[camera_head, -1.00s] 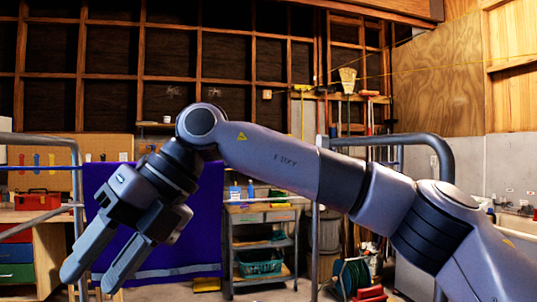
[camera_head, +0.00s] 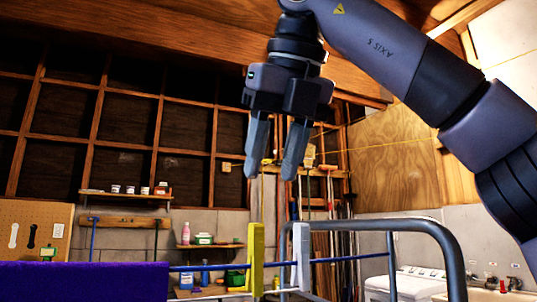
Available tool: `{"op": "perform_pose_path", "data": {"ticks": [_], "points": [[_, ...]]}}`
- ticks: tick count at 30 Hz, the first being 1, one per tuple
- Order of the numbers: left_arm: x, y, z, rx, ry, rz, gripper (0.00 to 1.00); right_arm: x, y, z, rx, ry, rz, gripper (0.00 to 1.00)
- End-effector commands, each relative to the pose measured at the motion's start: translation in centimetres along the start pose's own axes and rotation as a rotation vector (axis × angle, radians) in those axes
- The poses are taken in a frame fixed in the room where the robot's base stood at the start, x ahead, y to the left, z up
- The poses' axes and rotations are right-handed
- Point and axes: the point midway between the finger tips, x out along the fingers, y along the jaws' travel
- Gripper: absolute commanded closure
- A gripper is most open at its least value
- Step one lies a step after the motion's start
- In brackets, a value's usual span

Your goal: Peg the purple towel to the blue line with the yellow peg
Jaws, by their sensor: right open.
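The purple towel (camera_head: 84,282) hangs over the blue line (camera_head: 205,267) at the lower left of the head view; only its upper part shows. The yellow peg (camera_head: 257,256) stands upright on the line to the right of the towel, with bare line between them. My right gripper (camera_head: 269,174) points down above the yellow peg, its two fingers apart and nothing between them. In the picture its fingertips are clear of the peg; the depth between them is hard to tell. My left gripper is not in view.
A white peg (camera_head: 301,257) stands on the line just right of the yellow one. A grey tubular frame (camera_head: 430,229) rises at the right end of the line. Shelves with bottles and a pegboard (camera_head: 40,228) are behind. Space above the line is open.

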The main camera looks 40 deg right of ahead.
Motion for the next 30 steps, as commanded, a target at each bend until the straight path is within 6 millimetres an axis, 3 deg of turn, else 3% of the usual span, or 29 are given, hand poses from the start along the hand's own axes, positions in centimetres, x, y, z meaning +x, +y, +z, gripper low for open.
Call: {"op": "perform_pose_path", "data": {"ticks": [14, 21, 30], "points": [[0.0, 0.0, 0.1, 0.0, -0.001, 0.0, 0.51, 5.6, 0.1, 0.0, -0.004, 0.002, 0.003, 0.57], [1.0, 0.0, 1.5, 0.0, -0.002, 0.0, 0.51, 8.6, 0.1, -0.1, -0.002, 0.001, 0.003, 0.57], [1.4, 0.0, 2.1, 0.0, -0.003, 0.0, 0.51, 10.3, 0.1, 0.0, -0.002, -0.001, 0.003, 0.57]]}}
